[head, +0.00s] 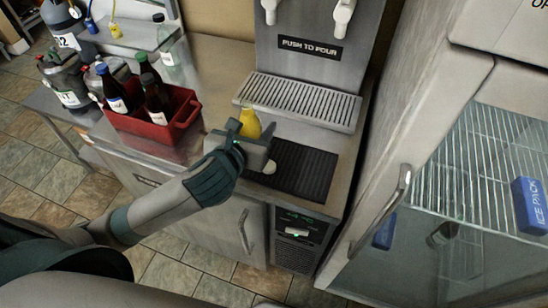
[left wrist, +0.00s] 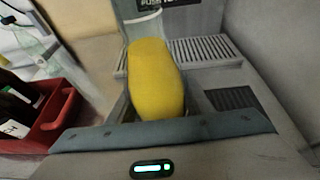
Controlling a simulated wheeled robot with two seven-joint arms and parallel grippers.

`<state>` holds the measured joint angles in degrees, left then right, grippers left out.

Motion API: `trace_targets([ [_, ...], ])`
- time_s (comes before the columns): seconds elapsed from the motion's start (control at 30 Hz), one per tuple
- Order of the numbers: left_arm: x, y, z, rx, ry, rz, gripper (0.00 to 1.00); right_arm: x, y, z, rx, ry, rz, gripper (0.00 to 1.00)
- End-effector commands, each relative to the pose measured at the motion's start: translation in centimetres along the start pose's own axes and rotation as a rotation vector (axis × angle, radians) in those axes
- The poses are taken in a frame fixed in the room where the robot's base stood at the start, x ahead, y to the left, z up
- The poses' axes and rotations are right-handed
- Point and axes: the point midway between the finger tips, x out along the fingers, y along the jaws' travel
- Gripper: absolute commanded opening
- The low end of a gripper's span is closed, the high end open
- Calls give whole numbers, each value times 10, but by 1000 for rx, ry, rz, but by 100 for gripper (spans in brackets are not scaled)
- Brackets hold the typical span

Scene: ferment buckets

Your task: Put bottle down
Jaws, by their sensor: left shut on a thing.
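A yellow bottle (head: 250,124) is held in my left gripper (head: 247,143) at the counter, beside the black ribbed mat (head: 306,172). In the left wrist view the yellow bottle (left wrist: 156,78) fills the space between the fingers, and the gripper (left wrist: 160,105) is shut on it. A small whitish piece (head: 270,167) shows just below the gripper, over the mat's left edge; I cannot tell whether it belongs to the bottle. The bottle's lower part is hidden by the gripper, so I cannot tell whether it touches the counter. My right gripper is not in view.
A red crate (head: 187,116) with several dark bottles stands left of the gripper. Behind is a dispenser (head: 310,46) with a slotted drip tray (head: 299,103). Most of the black mat is clear.

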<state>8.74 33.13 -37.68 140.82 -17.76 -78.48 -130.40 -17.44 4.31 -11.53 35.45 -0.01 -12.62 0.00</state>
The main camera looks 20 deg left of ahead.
Motion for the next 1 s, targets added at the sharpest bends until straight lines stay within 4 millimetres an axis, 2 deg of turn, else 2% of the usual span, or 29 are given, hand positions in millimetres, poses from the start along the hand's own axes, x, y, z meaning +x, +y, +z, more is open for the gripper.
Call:
trace_targets([
  [0.13, 0, -4, 4, 3, -7, -13, 17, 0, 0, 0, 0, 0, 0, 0],
  [0.27, 0, -17, 13, 14, -15, -56, 17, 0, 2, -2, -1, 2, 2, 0],
  [0.47, -5, -57, 35, 57, -34, -194, 17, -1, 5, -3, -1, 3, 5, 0],
  [0.7, -22, -114, 58, 143, -38, -401, 17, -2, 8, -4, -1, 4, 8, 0],
  [0.9, -38, -143, 64, 207, -21, -525, 17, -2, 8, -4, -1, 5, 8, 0],
  [1.0, -43, -150, 64, 227, -12, -558, 17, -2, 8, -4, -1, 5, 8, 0],
])
